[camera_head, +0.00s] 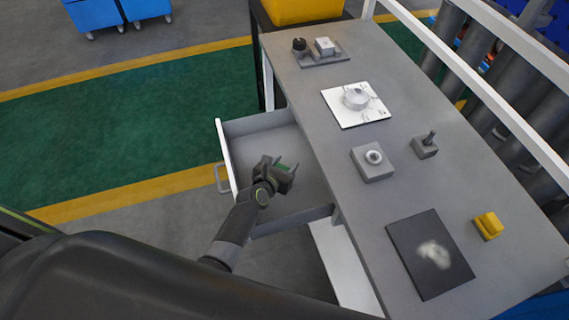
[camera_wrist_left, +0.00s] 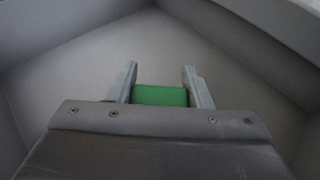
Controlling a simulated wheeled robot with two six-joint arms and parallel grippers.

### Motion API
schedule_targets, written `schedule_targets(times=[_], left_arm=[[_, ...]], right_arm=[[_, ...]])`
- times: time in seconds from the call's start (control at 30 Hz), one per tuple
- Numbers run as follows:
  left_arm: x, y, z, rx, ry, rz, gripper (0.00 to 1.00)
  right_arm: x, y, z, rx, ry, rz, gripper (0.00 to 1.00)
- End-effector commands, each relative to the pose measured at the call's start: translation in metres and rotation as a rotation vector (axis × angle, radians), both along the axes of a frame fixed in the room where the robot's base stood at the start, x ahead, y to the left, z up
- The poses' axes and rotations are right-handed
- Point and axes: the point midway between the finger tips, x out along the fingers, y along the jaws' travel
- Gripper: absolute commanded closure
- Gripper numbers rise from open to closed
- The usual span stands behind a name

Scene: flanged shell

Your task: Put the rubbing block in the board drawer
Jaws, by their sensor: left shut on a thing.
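The board drawer (camera_head: 232,165) stands pulled out from the left side of the grey workbench, with a handle on its outer front. My left gripper (camera_head: 285,172) is over the open drawer, inside its outline in the head view. It is shut on a green block, the rubbing block (camera_head: 283,167). In the left wrist view the block (camera_wrist_left: 160,95) sits between the two fingers (camera_wrist_left: 160,85), with drawer walls and floor around. I cannot tell whether the block touches the drawer floor. My right gripper is not in view.
The workbench (camera_head: 315,90) carries a white plate with a round part (camera_head: 356,98), a grey block with a ring (camera_head: 373,163), a small knobbed block (camera_head: 424,146), a dark mat (camera_head: 408,262) and a yellow block (camera_head: 488,225). A white rail runs along its far right side.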

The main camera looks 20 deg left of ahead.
Motion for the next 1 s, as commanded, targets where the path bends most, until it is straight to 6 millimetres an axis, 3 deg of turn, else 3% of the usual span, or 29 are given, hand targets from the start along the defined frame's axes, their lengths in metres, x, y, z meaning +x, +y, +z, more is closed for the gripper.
schedule_targets(times=[0.27, 0.3, 0.43, 0.73, 0.9, 1.0], left_arm=[[0.000, 0.000, -0.007, -0.001, 0.001, 0.000, 0.80], [-0.001, 0.000, -0.007, 0.000, 0.003, 0.000, 0.51], [-0.002, 0.000, -0.009, -0.001, 0.005, 0.001, 0.34], [-0.003, 0.000, -0.010, -0.001, 0.009, 0.001, 0.33], [-0.003, 0.000, 0.005, 0.000, 0.007, 0.001, 0.33], [-0.016, 0.003, 0.010, -0.002, 0.007, 0.002, 0.33]], right_arm=[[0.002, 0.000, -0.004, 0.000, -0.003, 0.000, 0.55], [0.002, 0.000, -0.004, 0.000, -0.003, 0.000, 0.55], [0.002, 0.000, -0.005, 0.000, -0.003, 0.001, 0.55], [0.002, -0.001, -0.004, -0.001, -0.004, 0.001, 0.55], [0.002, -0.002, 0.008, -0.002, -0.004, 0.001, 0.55], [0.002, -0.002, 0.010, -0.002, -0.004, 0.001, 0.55]])
